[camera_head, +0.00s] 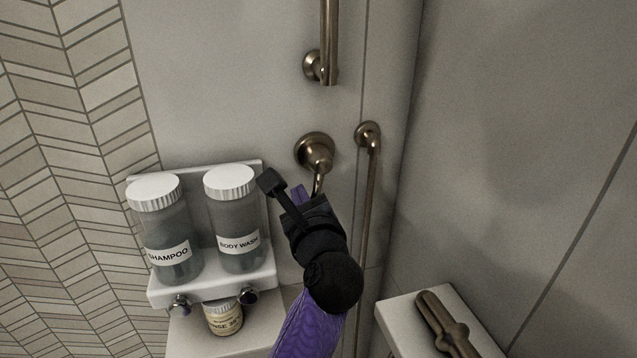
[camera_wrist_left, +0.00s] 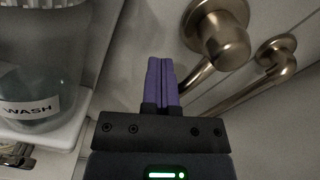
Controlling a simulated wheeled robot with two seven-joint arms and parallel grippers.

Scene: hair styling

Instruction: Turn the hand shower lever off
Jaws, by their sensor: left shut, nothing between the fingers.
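The shower control is a round bronze knob (camera_head: 315,152) on the wall, with a thin lever (camera_head: 319,182) hanging downward from it. In the left wrist view the knob (camera_wrist_left: 222,38) is at the upper right, and its lever (camera_wrist_left: 196,77) slants down and left toward my fingers. My left gripper (camera_head: 300,193) is shut and empty, its purple fingertips just left of the lever. The fingertips also show in the left wrist view (camera_wrist_left: 161,64). The lever's lower end is hidden behind my gripper, so I cannot tell whether they touch. My right gripper is not in view.
A white wall dispenser (camera_head: 208,288) with shampoo (camera_head: 165,240) and body wash (camera_head: 233,230) bottles is close on the left, above a small jar (camera_head: 224,318). A bronze pipe (camera_head: 371,210) runs down on the right. A white ledge (camera_head: 393,312) carries a brown object (camera_head: 446,325).

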